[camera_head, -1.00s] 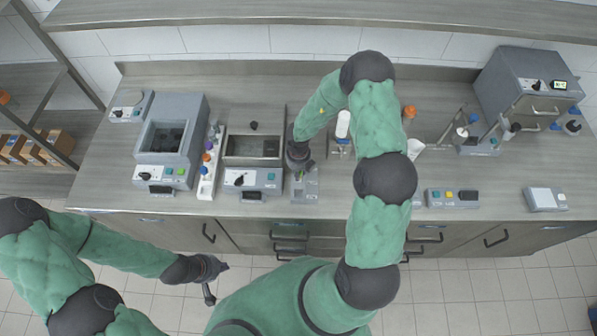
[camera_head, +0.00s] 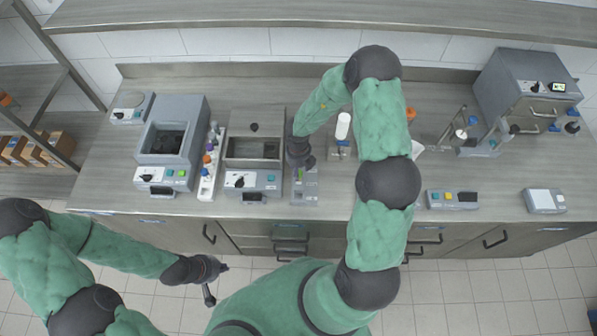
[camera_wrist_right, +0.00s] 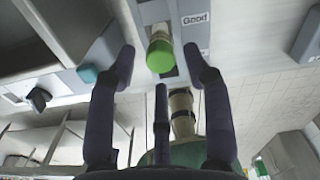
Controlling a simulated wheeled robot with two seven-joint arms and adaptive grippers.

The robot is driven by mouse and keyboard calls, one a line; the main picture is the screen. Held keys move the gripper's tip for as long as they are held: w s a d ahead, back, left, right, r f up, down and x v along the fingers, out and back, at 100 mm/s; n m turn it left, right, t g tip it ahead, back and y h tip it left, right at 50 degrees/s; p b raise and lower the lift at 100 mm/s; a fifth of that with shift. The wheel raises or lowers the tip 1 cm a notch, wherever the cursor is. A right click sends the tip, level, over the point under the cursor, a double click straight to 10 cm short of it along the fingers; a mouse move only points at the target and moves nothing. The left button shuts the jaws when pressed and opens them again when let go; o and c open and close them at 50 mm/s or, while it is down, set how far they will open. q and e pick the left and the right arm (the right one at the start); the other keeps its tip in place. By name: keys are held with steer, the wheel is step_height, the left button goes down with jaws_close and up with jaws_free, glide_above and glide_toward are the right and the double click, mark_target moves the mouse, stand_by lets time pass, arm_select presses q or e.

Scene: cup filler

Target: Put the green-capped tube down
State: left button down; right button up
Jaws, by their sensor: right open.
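My right gripper (camera_wrist_right: 159,62) is open, with a finger on each side of the cap and a visible gap to both. In the head view my right gripper (camera_head: 300,160) is over the grey block (camera_head: 305,190) at the middle of the bench. My left gripper (camera_head: 216,280) hangs in front of the bench with its fingers apart, empty.
Left of the block are a bath device (camera_head: 262,180) and a white rack (camera_head: 208,185) with several coloured caps. A white bottle (camera_head: 343,126) stands just right of my right gripper. A button box (camera_head: 452,199) sits farther right. My right arm hides part of the bench.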

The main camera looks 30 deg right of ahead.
step_height(320, 180, up, 8)
steer(key=p, duration=0.1)
steer(key=s+a+f+n+t+h, duration=0.1)
steer(key=s+a+f+n, duration=0.2)
steer(key=n, duration=0.7)
steer(key=s+a+f+n+t, duration=0.1)
steer(key=s+f+n, duration=0.1)
steer(key=f+n, duration=0.6)
steer(key=s+a+n+g+y, duration=0.1)
steer(key=s+a+n+y, duration=0.4)
steer(key=s+a+n, duration=0.7)
steer(key=a+n, duration=0.2)
steer(key=n, duration=0.4)
steer(key=shift+f+g, duration=0.15)
steer(key=shift+g, duration=0.15)
